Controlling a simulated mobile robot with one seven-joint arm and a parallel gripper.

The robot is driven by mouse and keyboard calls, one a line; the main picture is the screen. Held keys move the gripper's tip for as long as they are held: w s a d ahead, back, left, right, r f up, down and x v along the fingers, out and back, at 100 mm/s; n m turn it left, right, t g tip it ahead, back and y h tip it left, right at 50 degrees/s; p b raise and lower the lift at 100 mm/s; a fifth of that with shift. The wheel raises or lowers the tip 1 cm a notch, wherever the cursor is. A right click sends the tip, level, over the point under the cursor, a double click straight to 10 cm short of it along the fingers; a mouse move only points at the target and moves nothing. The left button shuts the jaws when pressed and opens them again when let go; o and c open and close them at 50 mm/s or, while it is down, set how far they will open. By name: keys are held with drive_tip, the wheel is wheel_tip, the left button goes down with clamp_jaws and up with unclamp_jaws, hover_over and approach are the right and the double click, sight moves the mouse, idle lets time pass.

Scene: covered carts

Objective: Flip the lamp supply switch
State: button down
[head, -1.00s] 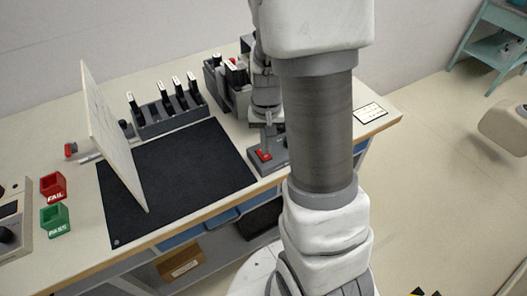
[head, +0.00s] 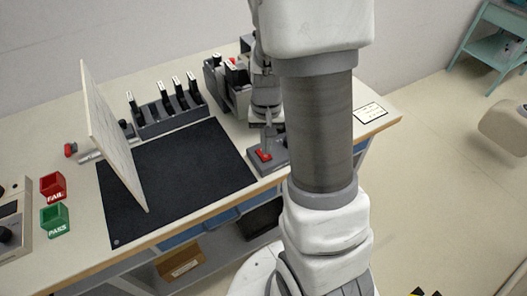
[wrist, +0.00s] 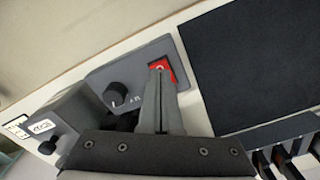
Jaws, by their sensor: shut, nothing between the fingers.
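The lamp supply is a grey box (head: 276,168) at the right end of the bench mat. It carries a red rocker switch (head: 263,155), which also shows in the wrist view (wrist: 174,75) beside a black round knob (wrist: 115,94). My gripper (head: 267,148) is shut and empty, pointing down over the box. In the wrist view its fingertips (wrist: 159,72) are at the red switch and cover part of it. I cannot tell whether they touch it or which way the rocker is tilted.
A black mat (head: 185,175) lies left of the supply, with a leaning pale board (head: 112,140) on it. A rack of black-handled tools (head: 170,115) stands behind. Red (head: 53,186) and green (head: 55,219) bins sit at the left.

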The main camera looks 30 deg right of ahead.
drive_tip(key=shift+f+b, duration=0.65)
drive_tip(key=shift+f, duration=0.2)
idle(0.3)
drive_tip(key=shift+r+p, duration=2.85)
drive_tip(key=shift+r, duration=0.7)
wheel_tip(320, 180, up, 13)
drive_tip(key=n+t, duration=0.3)
hover_over(264, 157)
drive_tip(key=s+a, duration=0.4)
drive_tip(key=a, duration=0.2)
drive_tip(key=s+a+r+n+t, duration=0.2)
drive_tip(key=s+a+r, duration=0.2)
drive_tip(key=s+r, duration=0.3)
drive_tip(key=shift+s+r+n+t, duration=0.25)
drive_tip(key=shift+s+n+t, duration=0.05)
drive_tip(key=shift+s, duration=0.35)
